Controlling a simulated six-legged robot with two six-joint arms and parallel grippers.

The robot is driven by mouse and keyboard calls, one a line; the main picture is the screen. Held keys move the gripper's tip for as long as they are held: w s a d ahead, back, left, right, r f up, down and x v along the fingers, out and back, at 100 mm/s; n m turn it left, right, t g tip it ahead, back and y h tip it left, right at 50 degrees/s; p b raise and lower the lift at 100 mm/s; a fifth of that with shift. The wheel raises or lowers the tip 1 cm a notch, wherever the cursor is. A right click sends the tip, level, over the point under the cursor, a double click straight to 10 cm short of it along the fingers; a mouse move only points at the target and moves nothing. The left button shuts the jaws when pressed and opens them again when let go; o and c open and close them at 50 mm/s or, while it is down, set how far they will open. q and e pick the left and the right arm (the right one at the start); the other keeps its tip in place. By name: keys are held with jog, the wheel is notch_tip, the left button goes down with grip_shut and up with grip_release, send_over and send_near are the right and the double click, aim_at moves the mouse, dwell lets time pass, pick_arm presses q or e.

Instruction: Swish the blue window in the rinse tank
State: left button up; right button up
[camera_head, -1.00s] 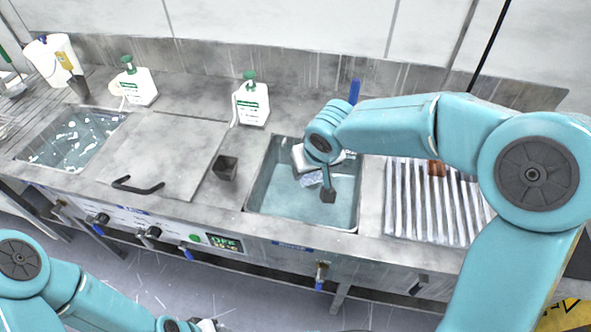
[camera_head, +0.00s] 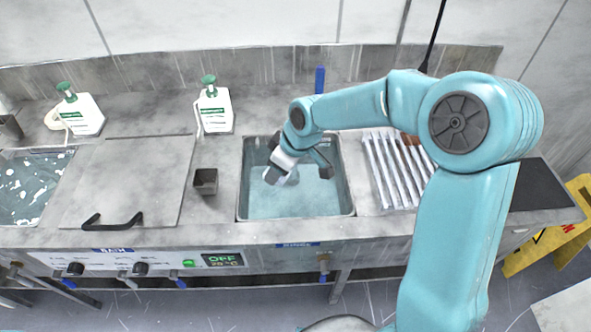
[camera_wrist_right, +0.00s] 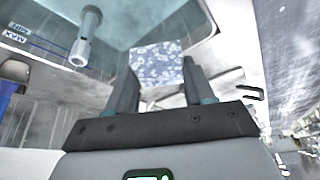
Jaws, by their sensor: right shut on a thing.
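The rinse tank (camera_head: 345,195) is a steel basin of clear pale-blue water in the middle of the bench. My right gripper (camera_head: 276,176) reaches down into it at its left half, by the water. In the right wrist view my right gripper (camera_wrist_right: 160,88) is shut on a pale blue square piece with white speckles, the blue window (camera_wrist_right: 157,62), which stands out beyond the fingertips. In the head view the window is hard to make out at the gripper. My left gripper is not in view.
Left of the tank are a small dark cup (camera_head: 205,182), a lid with a black handle (camera_head: 130,180) and a foamy bath (camera_head: 30,190). A ribbed rack (camera_head: 385,165) is on the right. Two green-capped bottles (camera_head: 214,112) stand behind. A pipe (camera_wrist_right: 87,38) shows inside the tank.

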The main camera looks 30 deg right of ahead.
jog(key=d+f+n+b, duration=0.1)
jog(key=f+n+b, duration=0.1)
jog(key=f+b, duration=0.3)
jog(key=d+f+n+g+y+b, duration=0.1)
jog(key=d+f+n+b, duration=0.1)
jog(key=f+b, duration=0.2)
jog(key=d+f+n+b, duration=0.1)
jog(key=f+n+b, duration=0.1)
jog(key=f+b, duration=0.3)
jog(key=shift+d+f+g+y+b, duration=0.15)
jog(key=shift+d+f+y+b, duration=0.05)
jog(key=shift+f, duration=1)
jog(key=shift+d+f+g+y+b, duration=0.15)
jog(key=shift+d+f+y, duration=0.05)
jog(key=shift+f, duration=1)
jog(key=shift+s, duration=0.1)
jog(key=shift+r, duration=0.1)
jog(key=shift+b, duration=0.5)
